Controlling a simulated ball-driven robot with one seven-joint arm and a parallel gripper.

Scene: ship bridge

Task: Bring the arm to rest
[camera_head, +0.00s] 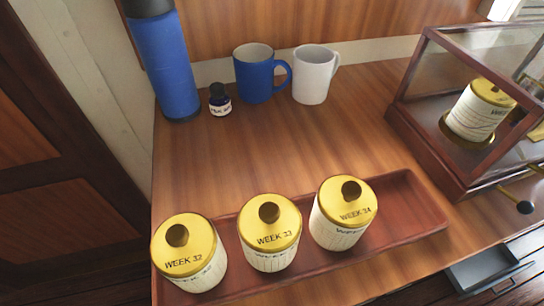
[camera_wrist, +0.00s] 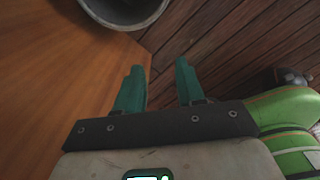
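My gripper (camera_wrist: 160,78) shows in the wrist view, its two teal fingers standing apart with nothing between them. It is open and empty, pointing toward a wooden edge and the dark plank floor (camera_wrist: 215,50). In the head view my gripper is not visible.
A wooden counter (camera_head: 220,160) bears a tray (camera_head: 405,215) with canisters marked WEEK 32 (camera_head: 190,252), WEEK 33 (camera_head: 270,232) and WEEK 34 (camera_head: 343,213). A glass case (camera_head: 420,110) holds another canister (camera_head: 480,110). Behind stand a blue flask (camera_head: 165,65), blue mug (camera_head: 256,73) and white mug (camera_head: 312,75).

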